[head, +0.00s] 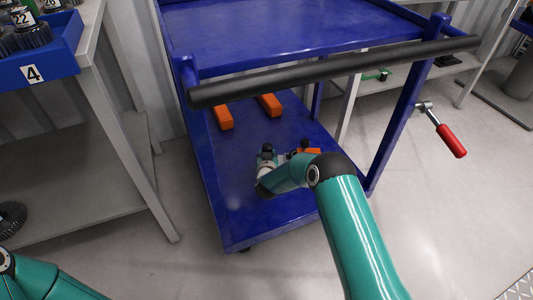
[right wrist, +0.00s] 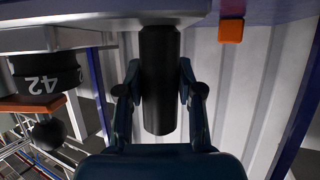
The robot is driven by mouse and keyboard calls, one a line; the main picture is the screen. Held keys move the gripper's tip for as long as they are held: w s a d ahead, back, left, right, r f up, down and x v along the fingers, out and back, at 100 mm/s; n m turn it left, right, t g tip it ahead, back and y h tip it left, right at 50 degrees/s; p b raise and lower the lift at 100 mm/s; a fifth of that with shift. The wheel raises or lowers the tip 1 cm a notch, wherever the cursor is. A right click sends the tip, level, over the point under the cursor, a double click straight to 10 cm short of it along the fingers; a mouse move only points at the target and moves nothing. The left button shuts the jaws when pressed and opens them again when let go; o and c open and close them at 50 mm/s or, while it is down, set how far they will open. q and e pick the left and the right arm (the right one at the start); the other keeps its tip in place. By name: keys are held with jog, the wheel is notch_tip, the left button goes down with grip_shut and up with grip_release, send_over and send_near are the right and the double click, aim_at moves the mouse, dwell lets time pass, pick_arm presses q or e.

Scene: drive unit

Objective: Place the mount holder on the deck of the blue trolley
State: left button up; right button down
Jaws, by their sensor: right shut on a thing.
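The blue trolley's lower deck (head: 245,222) lies below its upper deck (head: 265,30). My right gripper (head: 266,174) is low over the lower deck, partly hidden by my arm. In the right wrist view its two fingers (right wrist: 160,76) are shut on a black cylinder (right wrist: 160,105) that joins a grey metal body (right wrist: 60,36), apparently the mount holder. A black drum marked 42 (right wrist: 50,78) and an orange piece (right wrist: 32,103) show beside it. An orange part (head: 308,150) shows by the gripper in the head view. Contact with the deck cannot be told. My left gripper is out of view.
Two orange blocks lie on the lower deck, one left (head: 223,117) and one right (head: 270,104). The black handle bar (head: 340,68) crosses above my right arm. A grey shelf unit (head: 140,160) stands left. A red-handled tool (head: 450,140) shows right. The deck's front left is bare.

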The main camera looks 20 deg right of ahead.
notch_tip(320, 180, down, 2)
jog(key=shift+w+f+b, duration=0.1)
jog(key=shift+f+b, duration=0.1)
jog(key=shift+b, duration=0.15)
jog(key=c, duration=0.7)
grip_release()
jog(key=shift+f, duration=0.2)
jog(key=shift+c, duration=0.2)
jog(key=shift+s+a+r+p, duration=0.2)
jog(key=shift+s+r+p, duration=0.15)
jog(key=shift+s, duration=0.25)
jog(key=p+v, duration=0.3)
jog(key=v, duration=0.7)
jog(key=shift+s+p, duration=0.3)
jog(key=shift+s, duration=0.1)
